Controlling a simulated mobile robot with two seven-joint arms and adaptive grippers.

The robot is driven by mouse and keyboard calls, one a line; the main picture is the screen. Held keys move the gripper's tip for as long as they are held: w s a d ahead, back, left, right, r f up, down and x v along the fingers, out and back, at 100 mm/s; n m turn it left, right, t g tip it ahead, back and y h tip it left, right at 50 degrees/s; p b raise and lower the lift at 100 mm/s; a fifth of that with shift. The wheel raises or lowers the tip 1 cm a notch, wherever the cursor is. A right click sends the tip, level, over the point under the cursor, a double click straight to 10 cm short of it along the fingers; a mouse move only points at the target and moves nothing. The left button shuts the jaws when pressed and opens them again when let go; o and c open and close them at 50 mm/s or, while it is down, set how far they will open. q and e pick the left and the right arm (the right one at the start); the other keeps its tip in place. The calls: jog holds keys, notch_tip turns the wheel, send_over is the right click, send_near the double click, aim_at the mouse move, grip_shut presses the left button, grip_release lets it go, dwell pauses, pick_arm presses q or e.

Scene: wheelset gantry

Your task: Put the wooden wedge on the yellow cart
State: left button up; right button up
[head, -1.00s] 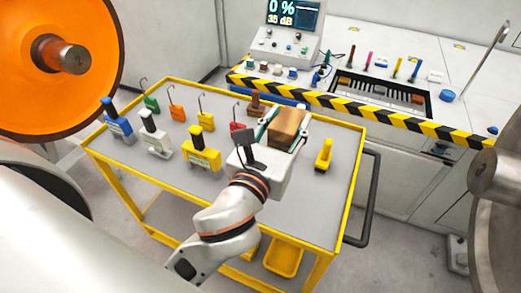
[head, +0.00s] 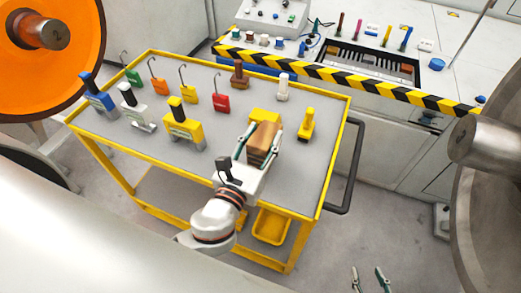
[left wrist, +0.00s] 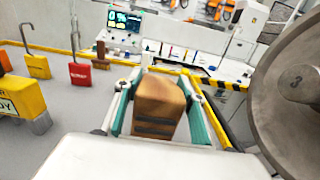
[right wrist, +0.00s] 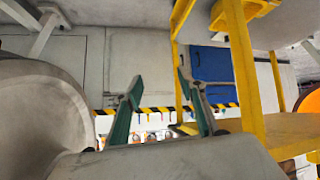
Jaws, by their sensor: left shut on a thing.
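The wooden wedge (head: 263,144) is a brown block with dark bands. My left gripper (head: 257,142) is shut on it, over the right part of the yellow cart's grey top (head: 200,165). In the left wrist view the wedge (left wrist: 157,105) sits between the two green-sided fingers (left wrist: 160,112). Whether its underside touches the cart top is hidden. My right gripper (head: 370,279) is low at the bottom of the head view, to the right of the cart. In the right wrist view its fingers (right wrist: 163,103) are apart with nothing between them.
A yellow block (head: 264,115) lies just behind the wedge, and a yellow-handled tool (head: 307,124) stands to its right. Several padlocks and blocks fill the cart's back and left. The cart's black handle (head: 347,170) is at right. A striped bench edge (head: 345,80) runs behind.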

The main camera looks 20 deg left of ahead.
pick_arm(q)
jog(key=shift+w+f, duration=0.15)
jog(key=shift+f, duration=0.05)
jog(key=f+b, duration=0.2)
jog(key=shift+s+f, duration=0.2)
jog(key=shift+f, duration=0.2)
jog(key=shift+w+a+f, duration=0.1)
jog(key=shift+w+f, duration=0.1)
jog(key=shift+f, duration=0.15)
jog(key=shift+r, duration=0.1)
jog(key=shift+s, duration=0.1)
jog(key=o, duration=1.1)
jog(key=shift+f+b, duration=0.25)
jog(key=shift+b, duration=0.05)
jog(key=shift+c, duration=0.2)
jog(key=o, duration=0.4)
jog(key=shift+o, duration=0.2)
pick_arm(e)
jog(key=shift+w+a+r+t+y, duration=0.15)
jog(key=shift+w+a+r+t, duration=0.1)
jog(key=shift+w+a, duration=0.35)
jog(key=shift+w+a+r+t+y, duration=0.15)
jog(key=shift+w+a+r, duration=0.1)
jog(key=shift+w+a, duration=0.3)
